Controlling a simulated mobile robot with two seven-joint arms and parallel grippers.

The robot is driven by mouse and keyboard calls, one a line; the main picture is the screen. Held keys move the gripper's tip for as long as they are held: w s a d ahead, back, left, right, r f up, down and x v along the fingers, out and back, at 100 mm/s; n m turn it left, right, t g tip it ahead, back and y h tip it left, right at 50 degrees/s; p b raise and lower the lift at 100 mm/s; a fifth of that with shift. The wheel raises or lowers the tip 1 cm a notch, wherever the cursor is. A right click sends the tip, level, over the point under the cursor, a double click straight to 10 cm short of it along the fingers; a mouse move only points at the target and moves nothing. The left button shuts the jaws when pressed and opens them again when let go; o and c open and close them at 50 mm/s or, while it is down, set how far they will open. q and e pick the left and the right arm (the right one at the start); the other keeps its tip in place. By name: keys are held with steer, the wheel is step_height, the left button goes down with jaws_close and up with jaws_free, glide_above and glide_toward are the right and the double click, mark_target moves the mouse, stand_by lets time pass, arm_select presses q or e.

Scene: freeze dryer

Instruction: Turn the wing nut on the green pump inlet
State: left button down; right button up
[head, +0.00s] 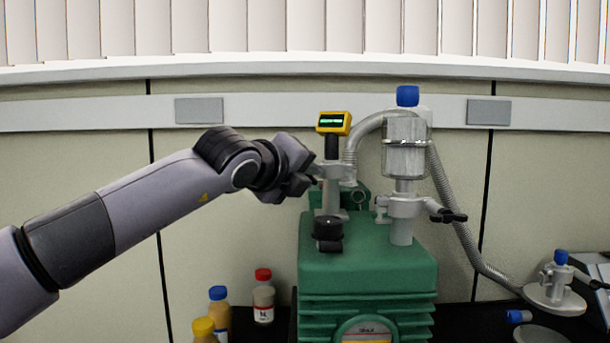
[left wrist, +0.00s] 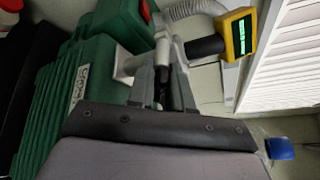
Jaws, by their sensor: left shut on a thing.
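The green pump (head: 365,262) stands on the dark bench, right of centre. Its inlet (head: 331,193) is a grey metal upright with a clamp near the top, below a yellow gauge (head: 333,123) with a green display. My left gripper (head: 312,181) reaches in from the left at the height of this clamp. In the left wrist view the fingers (left wrist: 170,88) are close together at the inlet fitting, shut on the wing nut. The wing nut is mostly hidden by the fingers. My right gripper is in neither view.
A black knob (head: 327,228) is in front of the inlet. Capped bottles (head: 263,300) stand at lower left.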

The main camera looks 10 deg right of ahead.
arm_select(q)
steer(key=shift+m+y+b, duration=0.6)
steer(key=shift+m+b, duration=0.15)
steer(key=shift+m, duration=0.25)
steer(key=shift+m+y, duration=0.9)
steer(key=shift+m, duration=0.4)
steer(key=c, duration=1)
jaws_free()
steer(key=shift+s, duration=0.1)
